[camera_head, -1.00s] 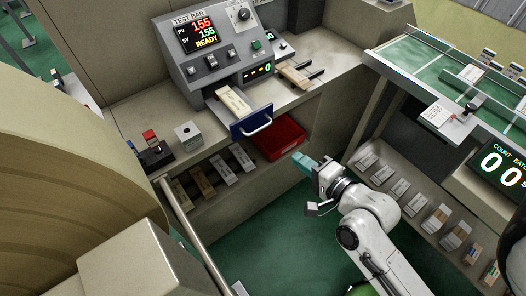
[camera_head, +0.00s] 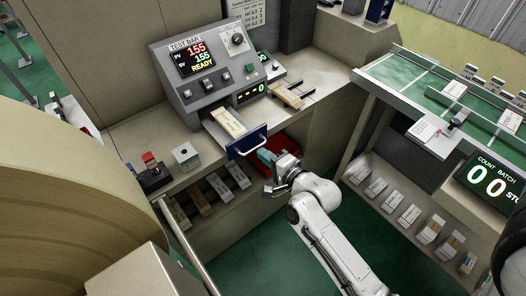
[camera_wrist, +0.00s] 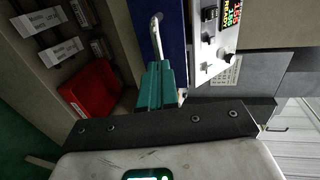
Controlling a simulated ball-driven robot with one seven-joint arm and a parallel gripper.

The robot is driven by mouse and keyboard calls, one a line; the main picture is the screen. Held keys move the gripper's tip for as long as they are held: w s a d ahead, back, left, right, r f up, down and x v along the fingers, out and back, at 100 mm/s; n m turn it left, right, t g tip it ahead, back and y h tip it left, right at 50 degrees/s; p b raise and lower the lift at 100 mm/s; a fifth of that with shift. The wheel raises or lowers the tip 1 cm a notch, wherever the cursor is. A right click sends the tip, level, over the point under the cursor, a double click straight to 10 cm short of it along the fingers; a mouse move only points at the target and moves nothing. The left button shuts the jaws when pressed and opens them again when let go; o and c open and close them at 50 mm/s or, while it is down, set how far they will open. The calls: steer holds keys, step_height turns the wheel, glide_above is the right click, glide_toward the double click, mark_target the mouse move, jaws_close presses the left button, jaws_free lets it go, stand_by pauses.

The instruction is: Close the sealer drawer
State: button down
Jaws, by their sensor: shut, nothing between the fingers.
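The sealer drawer stands pulled out of the grey TEST BAR sealer (camera_head: 207,72), whose display reads READY. Its blue front (camera_head: 240,147) has a white bar handle (camera_head: 250,146), and a pale wrapped packet (camera_head: 228,122) lies in the drawer. In the wrist view, the blue front (camera_wrist: 173,30) and handle (camera_wrist: 155,35) are just ahead of my fingers. My gripper (camera_head: 264,156) has teal fingers, shut and empty, close to the right end of the drawer front. The fingers also show in the wrist view (camera_wrist: 157,85); I cannot tell whether they touch the front.
A red bin (camera_head: 288,153) sits under the counter behind my gripper. A small grey box (camera_head: 186,156) and a red-button block (camera_head: 152,168) stand on the counter left of the drawer. Several packets lie on the lower shelf (camera_head: 220,184).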

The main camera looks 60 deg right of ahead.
mark_target(229, 121)
steer(key=shift+w+d+f, duration=0.1)
steer(key=shift+w+d, duration=0.05)
steer(key=shift+w, duration=0.4)
steer(key=r+x, duration=0.1)
steer(key=x, duration=0.4)
steer(key=r+b+x, duration=0.1)
steer(key=x, duration=0.5)
steer(key=r+x, duration=0.1)
steer(key=x, duration=0.5)
steer(key=shift+w+d+r, duration=0.25)
steer(key=shift+w, duration=0.15)
steer(key=shift+w+r, duration=0.2)
steer(key=shift+r, duration=0.1)
